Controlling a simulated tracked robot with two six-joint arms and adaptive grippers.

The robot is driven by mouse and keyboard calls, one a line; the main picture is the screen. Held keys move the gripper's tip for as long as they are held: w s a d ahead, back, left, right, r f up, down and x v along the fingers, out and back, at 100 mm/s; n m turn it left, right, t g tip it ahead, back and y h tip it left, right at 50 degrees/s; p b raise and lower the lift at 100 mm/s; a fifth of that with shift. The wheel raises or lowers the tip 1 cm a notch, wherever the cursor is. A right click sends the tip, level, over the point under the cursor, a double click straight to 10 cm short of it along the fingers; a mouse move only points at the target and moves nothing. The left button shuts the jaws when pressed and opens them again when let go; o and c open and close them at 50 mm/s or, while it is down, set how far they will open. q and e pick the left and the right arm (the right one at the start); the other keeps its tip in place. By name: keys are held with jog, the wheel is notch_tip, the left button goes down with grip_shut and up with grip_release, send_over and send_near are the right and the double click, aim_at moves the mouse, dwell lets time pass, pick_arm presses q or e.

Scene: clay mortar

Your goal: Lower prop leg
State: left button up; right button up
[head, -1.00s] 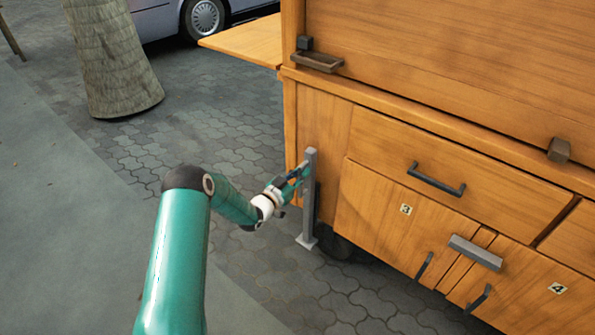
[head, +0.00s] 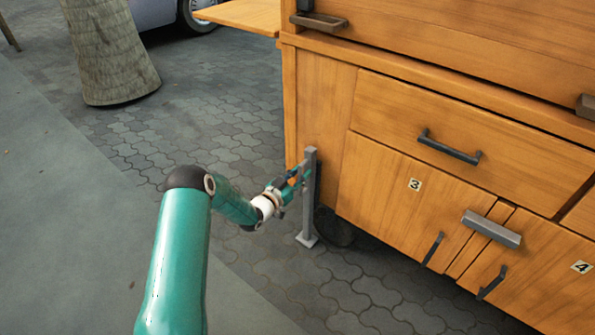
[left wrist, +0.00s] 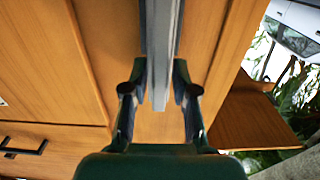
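The prop leg (head: 309,195) is an upright grey metal post with a flat foot, at the left corner of the wooden cart (head: 325,110). I cannot tell whether its foot touches the paving. My left gripper (head: 299,178) is at the upper part of the leg. In the left wrist view the leg (left wrist: 160,50) runs between the two dark fingers of the left gripper (left wrist: 160,72), which appear closed on its sides. Its end shows near the palm. My right gripper is not in view.
The cart front has a drawer handle (head: 449,147) and doors with dark handles to the right of the leg. A side shelf (head: 240,15) sticks out at upper left. A tree trunk (head: 112,50) stands at the left. The paving left of the leg is clear.

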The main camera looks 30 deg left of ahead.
pick_arm(q)
jog(key=shift+o, duration=0.3)
jog(key=shift+r, duration=0.15)
jog(key=s, duration=1.2)
jog(key=shift+a, duration=0.45)
